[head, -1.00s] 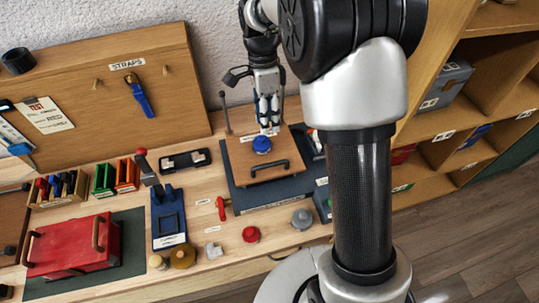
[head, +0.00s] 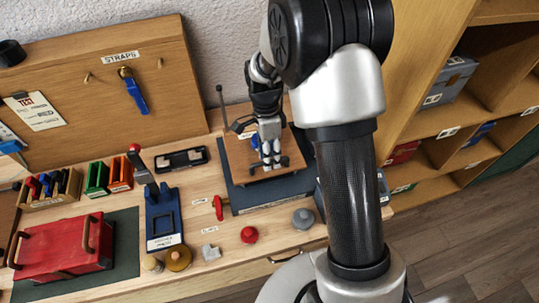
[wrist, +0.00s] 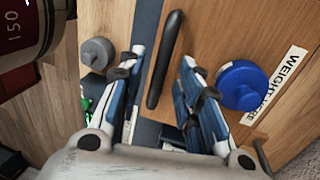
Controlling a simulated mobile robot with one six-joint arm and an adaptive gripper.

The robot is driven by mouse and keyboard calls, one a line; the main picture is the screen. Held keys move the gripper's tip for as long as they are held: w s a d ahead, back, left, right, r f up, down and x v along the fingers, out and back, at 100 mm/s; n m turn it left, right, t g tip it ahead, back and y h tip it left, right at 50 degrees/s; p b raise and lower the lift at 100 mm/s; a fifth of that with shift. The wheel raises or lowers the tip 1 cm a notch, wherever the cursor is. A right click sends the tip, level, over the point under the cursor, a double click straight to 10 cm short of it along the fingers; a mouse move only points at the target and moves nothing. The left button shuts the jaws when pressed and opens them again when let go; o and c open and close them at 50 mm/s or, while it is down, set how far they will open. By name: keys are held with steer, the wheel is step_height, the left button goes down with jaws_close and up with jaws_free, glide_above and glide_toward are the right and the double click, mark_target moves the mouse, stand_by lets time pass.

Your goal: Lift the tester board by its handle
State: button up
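The tester board (head: 239,163) is a wooden panel on a dark blue-grey base (head: 262,194). In the wrist view its wooden face (wrist: 215,30) bears a black bar handle (wrist: 165,60), a blue round weight (wrist: 243,86) and a label reading "WEIGHT HERE". My gripper (head: 271,158) is over the board's front part in the head view, hiding most of the handle and part of the blue weight. In the wrist view my gripper (wrist: 161,64) is open, with one finger to each side of the handle. I cannot tell how far the fingertips are above the board.
A grey weight (head: 303,218) and a red one (head: 249,235) stand in front of the base. A red-handled tool (head: 218,208) lies to its left. A thin upright rod (head: 221,108) rises at the board's back left. A blue press (head: 163,215) and red box (head: 62,246) are farther left.

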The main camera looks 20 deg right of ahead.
steer(key=shift+c, duration=0.2)
jaws_close()
steer(key=shift+r, duration=0.1)
stand_by(0.5)
